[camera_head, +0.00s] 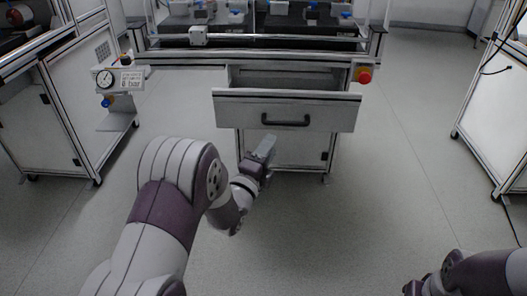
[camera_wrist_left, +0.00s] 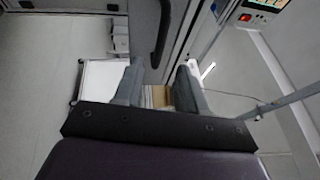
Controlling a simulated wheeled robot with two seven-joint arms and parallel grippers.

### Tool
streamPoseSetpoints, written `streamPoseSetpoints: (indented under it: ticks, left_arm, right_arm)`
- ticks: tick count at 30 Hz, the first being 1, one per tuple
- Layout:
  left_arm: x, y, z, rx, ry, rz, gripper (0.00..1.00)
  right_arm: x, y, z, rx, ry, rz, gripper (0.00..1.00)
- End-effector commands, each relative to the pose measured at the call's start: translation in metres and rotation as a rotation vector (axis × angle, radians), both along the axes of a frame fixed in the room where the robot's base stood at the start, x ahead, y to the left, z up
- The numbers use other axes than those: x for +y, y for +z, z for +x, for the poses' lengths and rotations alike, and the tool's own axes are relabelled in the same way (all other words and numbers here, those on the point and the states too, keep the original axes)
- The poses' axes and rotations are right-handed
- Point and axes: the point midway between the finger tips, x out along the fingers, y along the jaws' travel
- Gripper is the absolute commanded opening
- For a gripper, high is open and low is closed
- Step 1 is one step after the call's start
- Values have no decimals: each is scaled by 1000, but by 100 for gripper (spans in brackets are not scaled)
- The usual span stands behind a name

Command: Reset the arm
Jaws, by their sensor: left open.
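My left arm (camera_head: 165,215) reaches in from the lower left in the head view. Its gripper (camera_head: 264,152) is in front of the workbench, just below the drawer's handle in the picture. In the left wrist view, the two grey fingers (camera_wrist_left: 158,78) stand apart with nothing held between them. My right arm (camera_head: 480,275) shows only at the lower right corner, and its fingers are out of the picture.
The bench's drawer (camera_head: 240,112) is pulled open, with a dark handle (camera_head: 285,121). A red button (camera_head: 364,76) is at its right. A left cabinet (camera_head: 65,125) carries a gauge (camera_head: 105,78). Another cabinet (camera_head: 500,110) stands right. The floor (camera_head: 385,190) between is clear.

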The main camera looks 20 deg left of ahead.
Motion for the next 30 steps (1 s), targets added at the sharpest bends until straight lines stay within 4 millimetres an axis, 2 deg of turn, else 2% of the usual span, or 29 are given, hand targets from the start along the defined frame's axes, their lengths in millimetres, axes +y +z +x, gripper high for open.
streamPoseSetpoints:
  ticks: [3,7,20,23,26,27,29,30]
  left_arm:
    - [3,-2,-23,1,1,0,41]
    - [4,-6,-35,1,0,1,41]
    - [4,-7,-37,0,0,0,41]
    - [4,-12,-36,33,-10,-64,41]
    - [11,-65,-39,311,28,-301,41]
    - [16,-90,-47,467,85,-434,41]
    - [22,-121,-67,694,215,-648,41]
    - [24,-135,-85,823,320,-781,41]
  right_arm:
    - [0,7,0,0,0,0,43]
    - [0,8,0,0,0,0,43]
    - [0,8,0,0,0,0,43]
    - [0,8,0,0,0,0,43]
    - [0,8,0,0,0,0,43]
    - [0,8,0,0,0,0,43]
    - [0,8,0,0,0,0,43]
    - [0,8,0,0,0,0,43]
